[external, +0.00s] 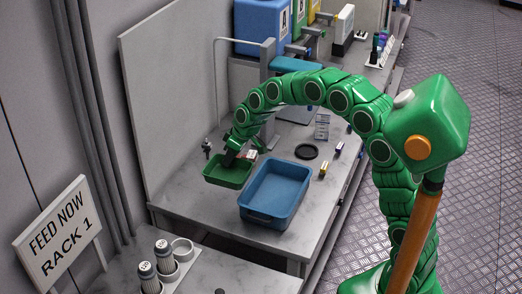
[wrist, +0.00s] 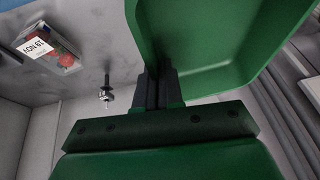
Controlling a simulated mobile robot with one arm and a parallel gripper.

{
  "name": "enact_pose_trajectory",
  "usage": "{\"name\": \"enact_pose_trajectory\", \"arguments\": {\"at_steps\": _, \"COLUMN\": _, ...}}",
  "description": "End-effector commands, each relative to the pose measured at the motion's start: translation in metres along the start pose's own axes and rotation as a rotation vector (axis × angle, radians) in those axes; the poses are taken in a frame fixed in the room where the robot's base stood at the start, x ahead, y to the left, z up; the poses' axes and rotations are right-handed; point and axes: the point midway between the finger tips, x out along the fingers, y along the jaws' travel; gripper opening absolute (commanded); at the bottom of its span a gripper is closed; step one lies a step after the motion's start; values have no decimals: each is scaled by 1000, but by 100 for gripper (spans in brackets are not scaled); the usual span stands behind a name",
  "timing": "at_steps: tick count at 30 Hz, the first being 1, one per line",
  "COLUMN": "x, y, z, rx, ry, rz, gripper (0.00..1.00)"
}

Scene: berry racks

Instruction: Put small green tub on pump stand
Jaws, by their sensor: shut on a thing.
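The small green tub (external: 226,176) is at the left part of the grey bench, left of a larger blue tub. My gripper (external: 235,148) reaches down to its back edge. In the wrist view my gripper (wrist: 158,80) is shut on the wall of the green tub (wrist: 225,45), which fills the upper right. I cannot tell whether the tub touches the bench.
The blue tub (external: 272,194) stands close to the right of the green tub. A small dark fixture (external: 207,148) stands behind it. A black disc (external: 306,152) and small boxes lie to the right. A labelled pack (wrist: 48,46) shows in the wrist view. Blue, green and yellow containers stand far back.

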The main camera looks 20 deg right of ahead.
Motion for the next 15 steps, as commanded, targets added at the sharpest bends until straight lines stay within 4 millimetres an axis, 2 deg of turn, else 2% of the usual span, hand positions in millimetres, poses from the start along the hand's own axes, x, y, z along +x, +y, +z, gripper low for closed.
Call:
{"name": "enact_pose_trajectory", "arguments": {"at_steps": 5, "x": 4, "y": -13, "z": 5, "rx": -47, "ry": -7, "rz": -22, "gripper": 0}}
{"name": "enact_pose_trajectory", "arguments": {"at_steps": 8, "x": 9, "y": -35, "z": 15, "rx": -130, "ry": -20, "rz": -59, "gripper": 0}}
{"name": "enact_pose_trajectory", "arguments": {"at_steps": 15, "x": 24, "y": -115, "z": 53, "rx": -456, "ry": -62, "rz": -197, "gripper": 0}}
